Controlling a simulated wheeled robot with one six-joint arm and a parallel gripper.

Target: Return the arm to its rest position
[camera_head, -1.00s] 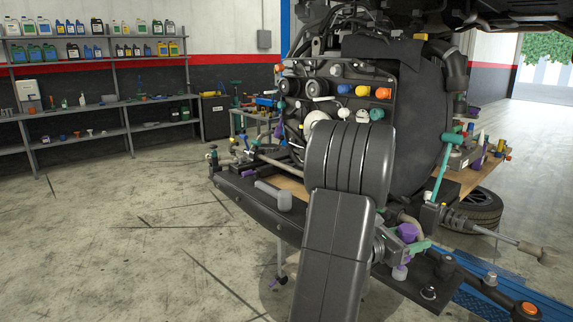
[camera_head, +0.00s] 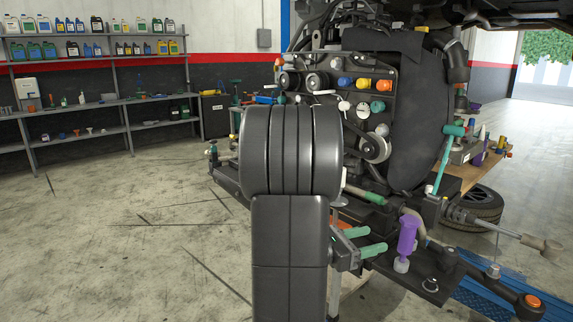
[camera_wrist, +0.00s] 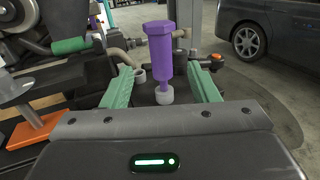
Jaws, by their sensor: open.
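My arm fills the middle of the head view. My gripper (camera_head: 366,242) shows to the right of my arm, with two green fingers spread apart. In the wrist view the two green fingers of my gripper (camera_wrist: 163,92) stand wide apart with nothing clamped between them. A purple tool (camera_head: 407,234) stands upright on a dark tray (camera_head: 425,278) just beyond the fingertips. It also shows in the wrist view (camera_wrist: 160,50), seen between the fingers and apart from both. Part of the engine is hidden behind my arm.
A large engine (camera_head: 405,120) with coloured caps stands behind the tray. A tyre (camera_head: 484,203) lies at the right near a blue lift ramp (camera_head: 480,300). Shelves (camera_head: 110,95) with bottles line the left wall. The floor (camera_head: 120,240) at left is clear. A car (camera_wrist: 270,35) shows in the wrist view.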

